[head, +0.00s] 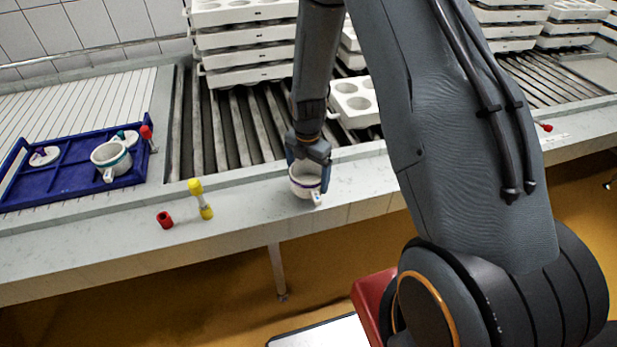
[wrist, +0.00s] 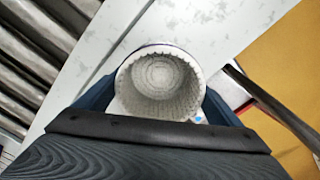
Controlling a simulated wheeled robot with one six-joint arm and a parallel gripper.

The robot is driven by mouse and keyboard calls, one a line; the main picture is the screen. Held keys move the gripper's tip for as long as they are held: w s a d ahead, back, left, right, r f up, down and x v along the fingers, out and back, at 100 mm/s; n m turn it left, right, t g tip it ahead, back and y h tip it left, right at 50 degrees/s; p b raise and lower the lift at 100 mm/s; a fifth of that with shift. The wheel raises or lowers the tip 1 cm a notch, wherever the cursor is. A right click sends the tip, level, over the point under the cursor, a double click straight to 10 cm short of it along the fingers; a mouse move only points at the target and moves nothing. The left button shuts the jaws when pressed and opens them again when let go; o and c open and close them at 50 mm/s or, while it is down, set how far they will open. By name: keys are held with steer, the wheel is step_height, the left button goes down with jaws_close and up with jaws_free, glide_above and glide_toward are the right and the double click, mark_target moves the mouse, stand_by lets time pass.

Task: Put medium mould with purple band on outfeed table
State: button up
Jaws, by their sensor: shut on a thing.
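A white mould (head: 305,188) with a handle-like tab and a thin purple band is between the fingers of my gripper (head: 309,170). My gripper is shut on it from above. It is over the pale front ledge of the counter (head: 240,215); I cannot tell whether it touches the ledge. In the wrist view the mould (wrist: 162,78) shows its open top, ribbed inside wall and round floor, and looks empty. A strip of purple shows at its far edge. The fingers stand on both sides of it. No surface is marked as the outfeed table.
A blue tray (head: 62,180) at left holds a white mould with a teal band (head: 110,158) and lids. White mould blocks (head: 243,42) are stacked on rollers (head: 235,125) behind.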

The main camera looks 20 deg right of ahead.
steer(key=shift+f, duration=0.7)
steer(key=shift+f, duration=0.1)
steer(key=o, duration=1)
step_height(320, 180, up, 11)
steer(key=b, duration=0.3)
steer(key=s+r+m, duration=0.3)
steer(key=s+m, duration=0.3)
steer(key=m, duration=0.2)
steer(key=s+r+m+t, duration=0.1)
steer(key=s+r+m, duration=0.2)
steer(key=s+m, duration=0.3)
steer(key=s+r+m, duration=0.4)
steer(key=s+m, duration=0.2)
steer(key=m, duration=0.5)
steer(key=shift+d+t, duration=0.1)
steer(key=shift+t, duration=0.2)
